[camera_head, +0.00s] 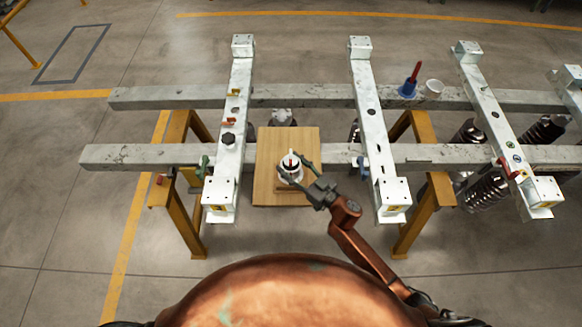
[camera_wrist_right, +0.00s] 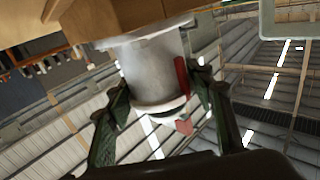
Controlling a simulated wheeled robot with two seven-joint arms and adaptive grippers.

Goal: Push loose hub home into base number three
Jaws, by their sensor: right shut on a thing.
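A white hub (camera_head: 290,164) with a red piece stands over a wooden board (camera_head: 266,150) in the head view. My right gripper (camera_head: 296,168) is shut around it, with a finger on each side. In the right wrist view the hub is a grey-white cylinder (camera_wrist_right: 152,72) with a wide flange toward the wood and a red strip on its side. The green fingers of my right gripper (camera_wrist_right: 160,82) grip its sides. I cannot tell which thing is base number three, nor how the hub's flange sits, as its underside is hidden. My left gripper is not in view.
White crossbeams (camera_head: 232,150) and (camera_head: 375,140) flank the board, resting on two long grey rails (camera_head: 120,153). Yellow trestles (camera_head: 435,200) stand below. A grey part (camera_head: 283,116) sits behind the board.

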